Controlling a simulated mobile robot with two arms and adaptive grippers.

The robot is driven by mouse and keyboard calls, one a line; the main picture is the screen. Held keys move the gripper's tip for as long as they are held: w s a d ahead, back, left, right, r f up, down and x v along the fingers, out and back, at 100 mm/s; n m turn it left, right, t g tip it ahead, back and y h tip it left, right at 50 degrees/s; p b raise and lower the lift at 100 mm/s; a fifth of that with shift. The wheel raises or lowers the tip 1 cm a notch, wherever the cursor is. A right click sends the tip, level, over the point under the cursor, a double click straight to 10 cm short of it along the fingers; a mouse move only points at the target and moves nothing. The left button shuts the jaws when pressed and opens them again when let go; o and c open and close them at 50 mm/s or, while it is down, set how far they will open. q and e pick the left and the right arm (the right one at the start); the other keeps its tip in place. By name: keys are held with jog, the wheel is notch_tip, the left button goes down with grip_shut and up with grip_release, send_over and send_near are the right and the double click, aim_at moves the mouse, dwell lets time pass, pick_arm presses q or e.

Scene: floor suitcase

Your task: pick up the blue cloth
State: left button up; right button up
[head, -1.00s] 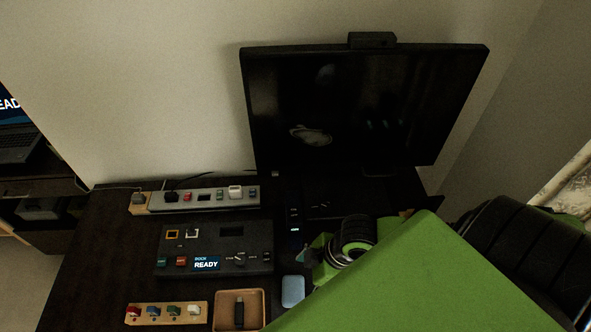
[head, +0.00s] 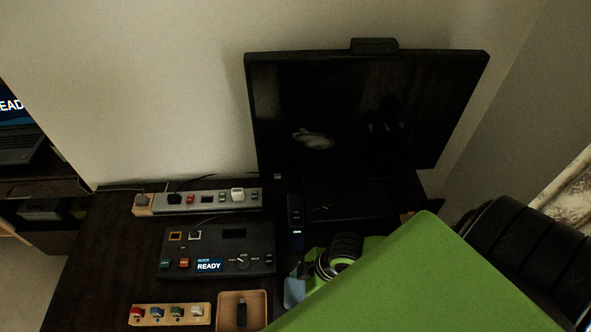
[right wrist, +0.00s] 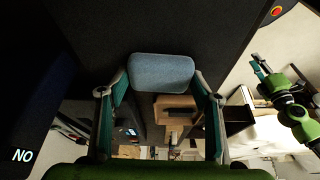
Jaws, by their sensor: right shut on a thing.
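The blue cloth (head: 292,292) is a small light blue piece at the front of the dark desk, right of the wooden tray. In the right wrist view the cloth (right wrist: 161,72) lies across the space between the two fingertips. My right gripper (head: 303,275) is at the cloth and shut on it; it also shows in the right wrist view (right wrist: 162,86). My green arm hides part of the cloth in the head view. My left gripper (right wrist: 262,70) appears small at the right of the right wrist view, too small to read its jaws.
The wooden tray (head: 262,312) holds a dark stick. Left of it is a wooden strip (head: 146,322) with several coloured plugs. A dock box (head: 217,240), a power strip (head: 212,206) and a monitor (head: 360,110) stand behind. The desk's left side (head: 100,250) is clear.

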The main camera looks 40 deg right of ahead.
jog(key=shift+r, duration=0.6)
jog(key=a+r, duration=0.1)
jog(key=r, duration=0.1)
jog(key=s+a+r, duration=0.1)
jog(key=r, duration=0.1)
jog(key=a+r+b, duration=0.1)
jog(key=a+r, duration=0.1)
jog(key=shift+s+r, duration=0.2)
jog(key=shift+r, duration=0.1)
jog(key=s+a+r+b, duration=0.1)
jog(key=s+a+r, duration=0.2)
jog(key=a, duration=0.6)
jog(key=shift+s+r, duration=0.4)
jog(key=shift+r, duration=0.75)
